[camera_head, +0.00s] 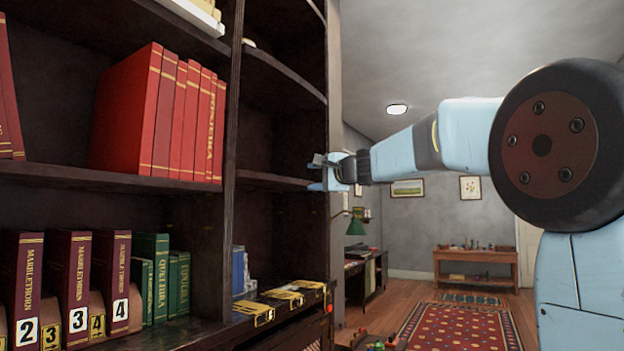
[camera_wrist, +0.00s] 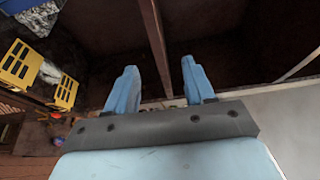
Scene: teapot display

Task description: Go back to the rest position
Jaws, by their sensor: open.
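My gripper (camera_head: 322,172) is at the end of my light blue arm, raised in front of the right-hand section of the dark bookcase (camera_head: 231,130). It is near the right edge of a middle shelf. In the wrist view my gripper (camera_wrist: 165,80) shows two blue fingers spread apart with nothing between them. No teapot can be made out in either view.
Red books (camera_head: 150,115) lean on the upper left shelf. Numbered maroon volumes (camera_head: 75,280) and green books (camera_head: 150,275) stand below. Black-and-yellow items (camera_head: 285,297) lie on the lower right ledge. A patterned rug (camera_head: 460,325) and wooden table (camera_head: 476,262) are in the open room at right.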

